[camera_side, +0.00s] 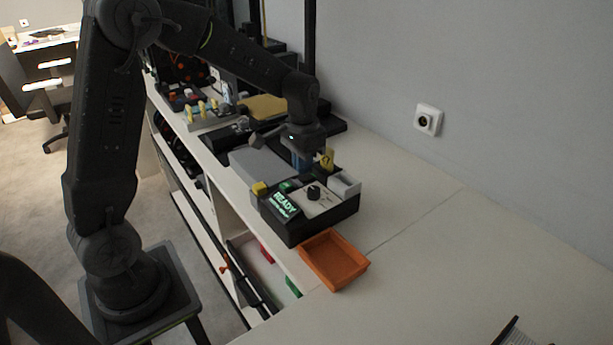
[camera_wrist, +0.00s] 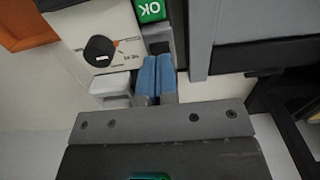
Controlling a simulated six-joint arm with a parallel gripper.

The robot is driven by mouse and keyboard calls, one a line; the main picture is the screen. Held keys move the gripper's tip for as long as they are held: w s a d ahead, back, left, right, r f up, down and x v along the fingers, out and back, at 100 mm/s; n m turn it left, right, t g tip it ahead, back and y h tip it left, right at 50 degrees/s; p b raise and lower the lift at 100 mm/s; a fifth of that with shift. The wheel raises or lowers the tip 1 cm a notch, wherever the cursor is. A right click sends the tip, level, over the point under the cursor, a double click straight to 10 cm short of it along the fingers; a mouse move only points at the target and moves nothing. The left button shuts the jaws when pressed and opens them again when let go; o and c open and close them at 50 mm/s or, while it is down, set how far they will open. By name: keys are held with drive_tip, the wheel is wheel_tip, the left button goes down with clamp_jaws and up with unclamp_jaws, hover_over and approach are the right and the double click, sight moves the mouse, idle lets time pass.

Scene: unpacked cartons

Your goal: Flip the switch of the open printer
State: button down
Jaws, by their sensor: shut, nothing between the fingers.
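The printer (camera_side: 330,216) is a black box on the bench, with a lit READY display (camera_side: 286,205) at its front. Its pale top panel carries a black knob (camera_side: 314,192), which also shows in the wrist view (camera_wrist: 100,49). A long grey panel (camera_side: 262,165) lies on the left of the box. My gripper (camera_side: 300,162) is over the back part of the printer. Its blue fingers (camera_wrist: 155,72) are together and empty, near the panel's edge. I cannot tell whether they touch anything, nor which part is the switch.
An orange tray (camera_side: 334,260) stands in front of the printer. Yellow pieces (camera_side: 259,188) stick up at its sides. More equipment (camera_side: 205,110) crowds the bench behind. A wall socket (camera_side: 428,119) is at right. The bench to the right is mostly clear.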

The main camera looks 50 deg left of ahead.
sight(303, 178)
drive_tip(key=shift+f, duration=1.1)
idle(0.5)
drive_tip(key=shift+r, duration=3.5)
drive_tip(key=shift+s+d+r, duration=0.1)
drive_tip(key=shift+s+r, duration=0.05)
drive_tip(key=shift+r, duration=0.05)
drive_tip(key=s+d+r+t, duration=0.2)
drive_tip(key=s+d+r, duration=0.1)
drive_tip(key=s, duration=0.7)
drive_tip(key=s+d+r+t, duration=0.3)
drive_tip(key=s+d, duration=0.2)
drive_tip(key=s, duration=0.4)
drive_tip(key=shift+s+d+r+t, duration=0.3)
drive_tip(key=shift+s, duration=0.1)
